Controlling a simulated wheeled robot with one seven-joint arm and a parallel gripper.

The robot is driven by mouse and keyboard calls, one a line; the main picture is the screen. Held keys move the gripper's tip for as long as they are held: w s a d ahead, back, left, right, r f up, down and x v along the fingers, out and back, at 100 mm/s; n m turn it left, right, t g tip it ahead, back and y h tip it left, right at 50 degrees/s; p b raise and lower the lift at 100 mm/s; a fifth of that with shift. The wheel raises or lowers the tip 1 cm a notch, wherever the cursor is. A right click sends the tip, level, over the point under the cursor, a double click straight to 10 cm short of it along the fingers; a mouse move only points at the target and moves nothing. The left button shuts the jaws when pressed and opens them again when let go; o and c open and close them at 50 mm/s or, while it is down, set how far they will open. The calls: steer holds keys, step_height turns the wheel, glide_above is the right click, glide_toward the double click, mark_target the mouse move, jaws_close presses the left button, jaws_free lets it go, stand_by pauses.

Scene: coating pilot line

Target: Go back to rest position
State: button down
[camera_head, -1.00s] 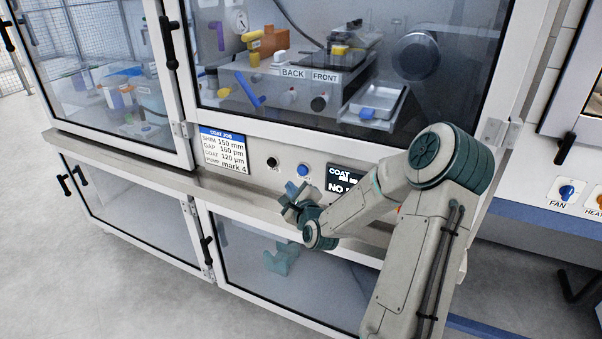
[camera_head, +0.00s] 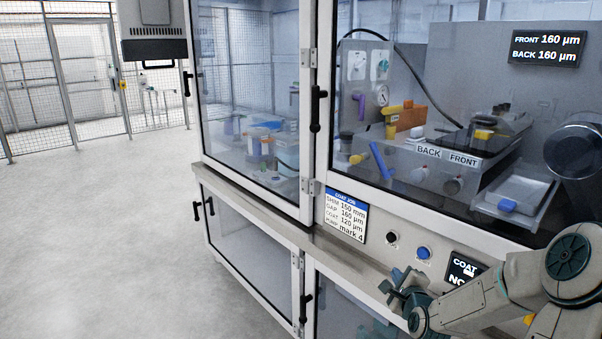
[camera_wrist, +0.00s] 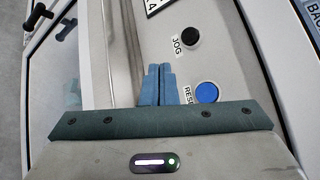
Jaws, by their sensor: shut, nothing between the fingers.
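My gripper (camera_head: 397,283) is at the lower right in the head view, in front of the coating cabinet's control strip, just left of and below the blue button (camera_head: 423,253). In the wrist view my gripper's blue fingers (camera_wrist: 159,84) are together with nothing between them. The blue button (camera_wrist: 206,92), its label partly hidden, and the black JOG button (camera_wrist: 190,37) lie to the right of the fingers. My arm is bent and runs off the lower right of the head view.
The cabinet's glass doors look closed, with a black handle (camera_head: 318,108) on the upper one. Inside is a coater labelled BACK and FRONT. A readout (camera_head: 546,49) shows FRONT and BACK 160 µm. A job card (camera_head: 345,216) hangs beside the buttons. Open floor (camera_head: 100,230) lies left.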

steer(key=s+a+n+g, duration=0.6)
steer(key=s+a+n, duration=0.2)
steer(key=n, duration=0.3)
steer(key=s+a+r+n+g, duration=0.2)
steer(key=s+r+n, duration=0.1)
steer(key=s, duration=0.5)
steer(key=s+a+r+n+g, duration=0.2)
steer(key=s+n, duration=0.3)
steer(key=s, duration=0.3)
steer(key=s+a+r+n+g, duration=0.2)
steer(key=s+r+n, duration=0.2)
steer(key=s, duration=0.4)
steer(key=shift+a+n+y, duration=0.3)
steer(key=shift+n, duration=0.1)
